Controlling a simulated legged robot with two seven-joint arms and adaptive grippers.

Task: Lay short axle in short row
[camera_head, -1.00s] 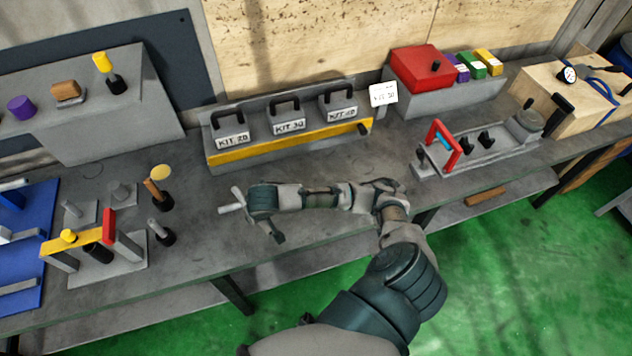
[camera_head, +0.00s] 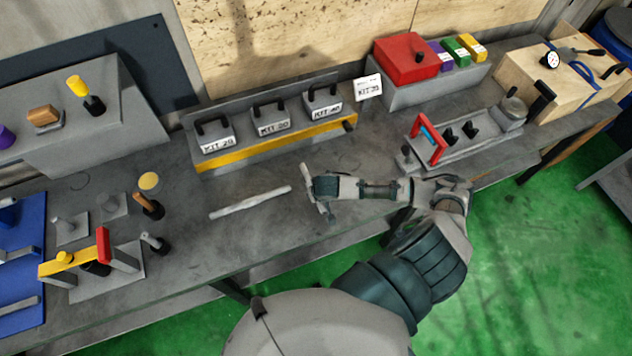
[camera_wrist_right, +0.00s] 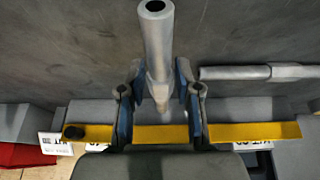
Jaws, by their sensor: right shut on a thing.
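My right gripper (camera_head: 313,192) is above the bench, right of a grey stepped axle (camera_head: 250,202) that lies on the bench top. The gripper is shut on another grey axle (camera_head: 307,176), which sticks out past the fingers. In the right wrist view the held axle (camera_wrist_right: 158,45) stands between the blue-padded fingers (camera_wrist_right: 160,105), its hollow end toward the top. The lying axle (camera_wrist_right: 250,72) shows to the right there. A blue tray (camera_head: 28,285) with grey bars is at the far left; I cannot tell which row is the short one. My left gripper is not in view.
A kit rack with a yellow front strip (camera_head: 275,142) stands behind the gripper. A fixture with a red-and-yellow bridge (camera_head: 80,256) and upright tools (camera_head: 150,205) stand between the lying axle and the tray. A red-handled fixture (camera_head: 428,140) is at right.

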